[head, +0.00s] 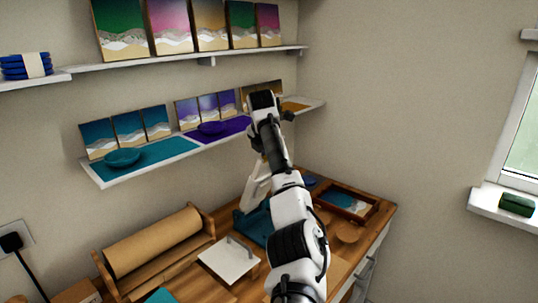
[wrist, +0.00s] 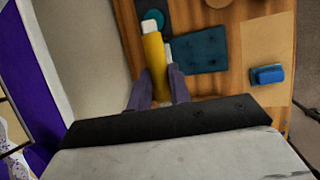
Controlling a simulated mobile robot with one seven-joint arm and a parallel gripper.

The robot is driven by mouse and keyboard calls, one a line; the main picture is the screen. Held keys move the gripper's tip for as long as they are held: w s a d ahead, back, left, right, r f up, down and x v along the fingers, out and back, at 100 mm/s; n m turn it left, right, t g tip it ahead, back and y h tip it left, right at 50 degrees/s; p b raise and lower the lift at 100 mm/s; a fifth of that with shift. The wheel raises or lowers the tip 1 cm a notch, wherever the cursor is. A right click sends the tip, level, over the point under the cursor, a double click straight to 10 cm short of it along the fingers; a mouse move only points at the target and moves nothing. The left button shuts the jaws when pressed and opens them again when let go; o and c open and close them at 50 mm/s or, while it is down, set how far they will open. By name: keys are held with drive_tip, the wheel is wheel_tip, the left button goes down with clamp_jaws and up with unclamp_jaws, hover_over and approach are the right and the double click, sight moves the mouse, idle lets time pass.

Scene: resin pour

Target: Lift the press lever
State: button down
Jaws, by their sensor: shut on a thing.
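The press stands on the wooden bench, with a teal base (head: 254,224) and a pale upright part (head: 256,186) in the head view. The teal base also shows flat in the wrist view (wrist: 205,50). The press lever (wrist: 153,50) is a yellow bar with a white end in the wrist view. My gripper (wrist: 160,72) has its two fingers on either side of the yellow bar and is shut on it. In the head view my own arm hides the fingers and most of the lever.
Above the bench is a shelf (head: 150,172) with pictures and bowls, close to my wrist. A brown paper roll (head: 155,240) and a white board (head: 228,260) lie left of the press. A framed tray (head: 345,203) is at right. A blue block (wrist: 268,75) shows in the wrist view.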

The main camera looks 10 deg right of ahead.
drive_tip(key=c, duration=1.6)
unclamp_jaws()
drive_tip(key=shift+a+f, duration=0.35)
drive_tip(key=shift+f, duration=0.25)
drive_tip(key=o, duration=0.3)
drive_tip(key=shift+w+a+f, duration=0.1)
drive_tip(key=shift+w, duration=0.2)
drive_tip(key=shift+s+d+r, duration=0.2)
drive_tip(key=shift+r, duration=0.15)
drive_tip(key=b+v, duration=0.3)
drive_tip(key=v, duration=1)
drive_tip(key=shift+r, duration=0.35)
